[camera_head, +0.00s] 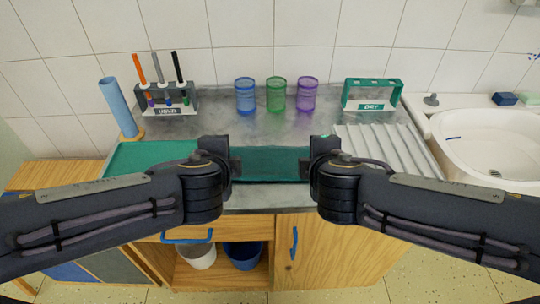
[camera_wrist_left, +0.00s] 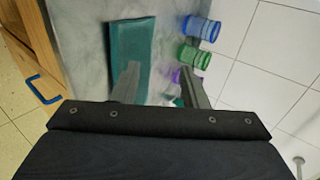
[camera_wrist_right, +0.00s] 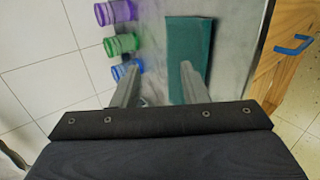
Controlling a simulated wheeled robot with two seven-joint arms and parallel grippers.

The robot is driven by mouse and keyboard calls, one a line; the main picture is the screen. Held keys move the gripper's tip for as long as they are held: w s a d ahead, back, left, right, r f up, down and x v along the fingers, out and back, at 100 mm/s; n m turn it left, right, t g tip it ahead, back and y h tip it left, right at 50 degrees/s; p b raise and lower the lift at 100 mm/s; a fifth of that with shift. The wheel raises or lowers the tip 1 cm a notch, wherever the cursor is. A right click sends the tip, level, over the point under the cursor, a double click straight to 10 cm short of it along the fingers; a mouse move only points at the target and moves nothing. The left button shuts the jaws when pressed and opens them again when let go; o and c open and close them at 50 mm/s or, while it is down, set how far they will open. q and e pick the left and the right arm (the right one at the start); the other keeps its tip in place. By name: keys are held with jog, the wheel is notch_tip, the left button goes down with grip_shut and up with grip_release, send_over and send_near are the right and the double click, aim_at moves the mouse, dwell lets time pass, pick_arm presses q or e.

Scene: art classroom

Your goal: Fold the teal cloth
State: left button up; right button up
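The teal cloth (camera_head: 270,164) lies on the grey counter, and its middle shows between my two grippers. A brighter green flat area (camera_head: 150,157) shows left of my left gripper; the arm hides whether it is the same piece. The cloth looks like a long flat rectangle in the left wrist view (camera_wrist_left: 131,45) and the right wrist view (camera_wrist_right: 189,50). My left gripper (camera_wrist_left: 158,85) and my right gripper (camera_wrist_right: 160,85) face each other above the cloth. Both have their fingers apart with nothing between them. Whether any fingertip touches the cloth cannot be told.
Blue (camera_head: 245,96), green (camera_head: 276,95) and purple (camera_head: 307,95) cups stand behind the cloth. A brush holder (camera_head: 172,109) and blue roll (camera_head: 118,107) are at back left. A green rack (camera_head: 372,95), ribbed drainboard (camera_head: 385,150) and sink (camera_head: 485,145) are right.

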pick_arm(q)
jog(key=shift+r, duration=0.1)
pick_arm(e)
jog(key=shift+r, duration=0.1)
pick_arm(q)
jog(key=s+a+n+g+p, duration=0.5)
jog(key=s+a+n, duration=0.45)
jog(key=a, duration=0.25)
pick_arm(e)
jog(key=s+d+m+g, duration=0.5)
jog(key=s+d+m, duration=0.45)
jog(key=d, duration=0.25)
pick_arm(q)
jog(key=s+r+n+h+p, duration=0.2)
jog(key=s+n+h+p, duration=0.1)
jog(key=s+n, duration=0.5)
jog(key=shift+s+d+n+h, duration=0.3)
jog(key=shift+d+n+h, duration=0.15)
jog(key=shift+n, duration=0.5)
pick_arm(e)
jog(key=s+r+m+y, duration=0.2)
jog(key=s+m+y, duration=0.1)
jog(key=s+m, duration=0.5)
jog(key=a+m, duration=0.1)
jog(key=m, duration=0.1)
jog(key=shift+s+m+y, duration=0.3)
jog(key=shift+m+y, duration=0.05)
jog(key=shift+y, duration=0.05)
